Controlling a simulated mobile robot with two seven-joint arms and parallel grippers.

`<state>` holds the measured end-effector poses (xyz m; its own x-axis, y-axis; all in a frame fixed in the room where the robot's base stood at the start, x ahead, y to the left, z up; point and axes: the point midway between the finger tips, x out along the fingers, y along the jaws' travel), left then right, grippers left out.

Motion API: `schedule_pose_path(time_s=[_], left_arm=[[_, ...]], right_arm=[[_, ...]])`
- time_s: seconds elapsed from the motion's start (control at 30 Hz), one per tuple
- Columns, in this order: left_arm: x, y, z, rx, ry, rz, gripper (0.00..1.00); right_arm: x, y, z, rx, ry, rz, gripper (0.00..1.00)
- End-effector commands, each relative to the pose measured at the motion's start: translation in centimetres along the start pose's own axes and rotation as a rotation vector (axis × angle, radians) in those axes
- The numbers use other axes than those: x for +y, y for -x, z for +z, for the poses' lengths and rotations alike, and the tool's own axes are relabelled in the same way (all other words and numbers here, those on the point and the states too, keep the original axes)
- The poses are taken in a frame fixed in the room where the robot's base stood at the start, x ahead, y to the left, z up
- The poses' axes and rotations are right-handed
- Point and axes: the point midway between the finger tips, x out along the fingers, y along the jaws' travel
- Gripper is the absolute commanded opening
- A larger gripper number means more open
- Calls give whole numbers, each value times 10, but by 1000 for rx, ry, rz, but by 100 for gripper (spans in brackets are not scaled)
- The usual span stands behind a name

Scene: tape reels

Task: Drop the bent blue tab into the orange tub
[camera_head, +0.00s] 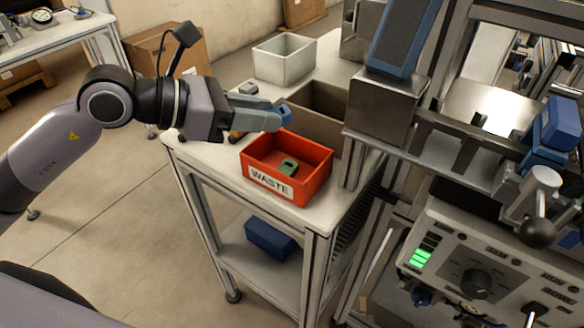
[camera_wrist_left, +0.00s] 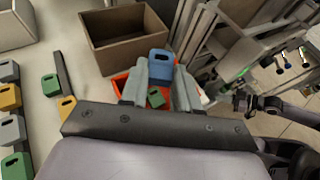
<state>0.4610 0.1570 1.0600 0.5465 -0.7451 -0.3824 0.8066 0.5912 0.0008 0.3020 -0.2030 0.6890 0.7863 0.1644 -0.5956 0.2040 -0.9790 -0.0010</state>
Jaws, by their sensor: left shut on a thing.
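My left gripper (camera_head: 280,112) comes in from the left and is shut on the blue tab (camera_head: 286,112). In the left wrist view the blue tab (camera_wrist_left: 160,66) sits between the two fingertips; I cannot make out its bend. The orange tub (camera_head: 262,185), labelled WASTE, stands on the cart top, just below and beside the held tab. A green tab (camera_head: 288,167) lies inside the tub; it also shows in the left wrist view (camera_wrist_left: 156,98). In that view the fingers and the blue tab hide much of the tub.
A brown bin (camera_head: 318,97) stands right behind the tub, and a pale grey bin (camera_head: 284,62) farther back. The machine frame with a metal box (camera_head: 385,108) rises close on the right. Several green, yellow and grey tabs lie on the cart top in the left wrist view.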

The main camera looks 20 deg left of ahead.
Motion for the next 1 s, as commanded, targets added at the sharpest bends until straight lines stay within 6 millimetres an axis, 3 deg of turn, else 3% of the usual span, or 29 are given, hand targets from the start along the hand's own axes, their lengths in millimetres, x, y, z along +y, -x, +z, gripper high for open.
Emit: schedule_pose_path(time_s=[0.43, 0.8, 0.83, 0.9, 1.0], left_arm=[[1, -19, -47, 1, 2, 3, 3], [1, -21, -52, 1, 1, 3, 3], [1, -21, -52, 1, 1, 3, 37], [1, -21, -52, 1, 1, 3, 60], [1, -21, -52, 1, 2, 3, 60]], right_arm=[[-1, -19, 26, -4, -4, -2, 0], [-3, -18, 19, 3, -9, -8, 0], [-3, -18, 19, 3, -9, -8, 0], [-3, -19, 19, 3, -8, -8, 0], [-3, -19, 20, 1, -7, -9, 0]])
